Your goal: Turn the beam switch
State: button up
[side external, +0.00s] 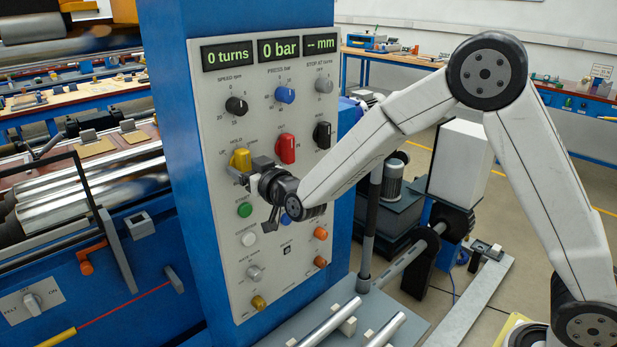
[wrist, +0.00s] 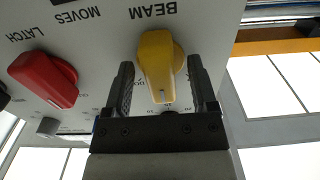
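The beam switch (wrist: 158,66) is a yellow rotary knob on a grey control panel. In the wrist view the word BEAM stands upside down above it, and its narrow grip points down the picture toward my gripper. It also shows on the left of the panel in the side view (side external: 240,159), partly near my fingers. My gripper (wrist: 162,82) is open, with one dark finger on each side of the yellow knob. Gaps show between the fingers and the knob's narrow grip; I cannot tell whether either finger touches its round base.
A red knob (side external: 285,148) marked LATCH sits beside the yellow one, with a black knob (side external: 322,135) beyond. Below are a green button (side external: 244,210) and a white button (side external: 248,239). Displays on top (side external: 278,49) read 0 turns, 0 bar and -- mm.

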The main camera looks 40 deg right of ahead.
jog(key=shift+s, duration=0.15)
jog(key=s, duration=0.7)
jog(key=shift+s, duration=0.25)
dwell(0.6)
jog(key=s+d+f+g, duration=0.5)
jog(key=s+f+g, duration=0.1)
jog(key=s, duration=0.5)
jog(key=s+d+f+g, duration=0.5)
jog(key=s+f+g, duration=0.2)
jog(key=s, duration=0.5)
jog(key=shift+g, duration=1.2)
jog(key=shift+w+r, duration=0.1)
jog(key=shift+w, duration=0.1)
